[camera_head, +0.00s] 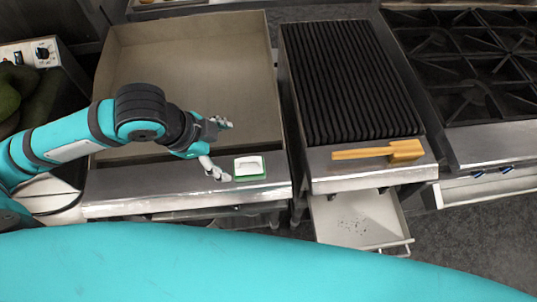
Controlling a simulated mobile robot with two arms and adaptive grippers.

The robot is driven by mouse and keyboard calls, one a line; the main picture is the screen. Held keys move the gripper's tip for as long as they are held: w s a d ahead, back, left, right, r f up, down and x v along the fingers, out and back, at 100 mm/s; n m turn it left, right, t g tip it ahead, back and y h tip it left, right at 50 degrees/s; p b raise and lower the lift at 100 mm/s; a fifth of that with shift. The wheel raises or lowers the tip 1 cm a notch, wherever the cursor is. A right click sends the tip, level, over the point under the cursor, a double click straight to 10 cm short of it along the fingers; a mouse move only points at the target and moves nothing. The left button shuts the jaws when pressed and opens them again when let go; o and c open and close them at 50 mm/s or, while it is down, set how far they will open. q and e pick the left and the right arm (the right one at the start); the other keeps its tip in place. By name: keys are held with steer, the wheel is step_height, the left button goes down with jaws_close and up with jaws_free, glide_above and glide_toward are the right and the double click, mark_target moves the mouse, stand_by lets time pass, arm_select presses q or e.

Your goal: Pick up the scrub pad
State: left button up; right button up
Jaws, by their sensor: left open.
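The scrub pad (250,167) has a white top with a handle and a green underside. It lies flat on the steel front ledge (130,191) of the flat griddle, near the ledge's right end. My left gripper (226,150) is open and empty, just left of the pad and a little toward the back. One finger points to the back right and the other to the front right, close to the pad's left side. I see a gap between the gripper and the pad. My right gripper does not show.
A ridged grill (350,85) stands to the right, with a yellow-handled brush (380,152) on its front ledge. A drip tray (358,220) sticks out below it. A burner stove (480,60) is at far right. The griddle plate (190,60) is bare.

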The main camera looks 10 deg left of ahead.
arm_select(q)
steer(key=w+d+f, duration=0.1)
steer(key=p, duration=0.1)
glide_toward(256, 166)
steer(key=shift+w+d+f, duration=0.1)
steer(key=shift+w+f, duration=0.1)
steer(key=shift+f, duration=0.4)
steer(key=x, duration=0.3)
steer(key=shift+w+d+f+p, duration=0.2)
steer(key=shift+p, duration=0.15)
steer(key=shift+f, duration=0.15)
steer(key=shift+d+f, duration=0.15)
steer(key=shift+f, duration=0.1)
steer(key=p+x, duration=0.1)
steer(key=x, duration=0.3)
steer(key=shift+w+d+f+p, duration=0.1)
steer(key=shift+f+p, duration=0.25)
steer(key=shift+p, duration=0.05)
steer(key=shift+c, duration=0.8)
steer(key=c, duration=1.1)
steer(key=shift+c, duration=0.3)
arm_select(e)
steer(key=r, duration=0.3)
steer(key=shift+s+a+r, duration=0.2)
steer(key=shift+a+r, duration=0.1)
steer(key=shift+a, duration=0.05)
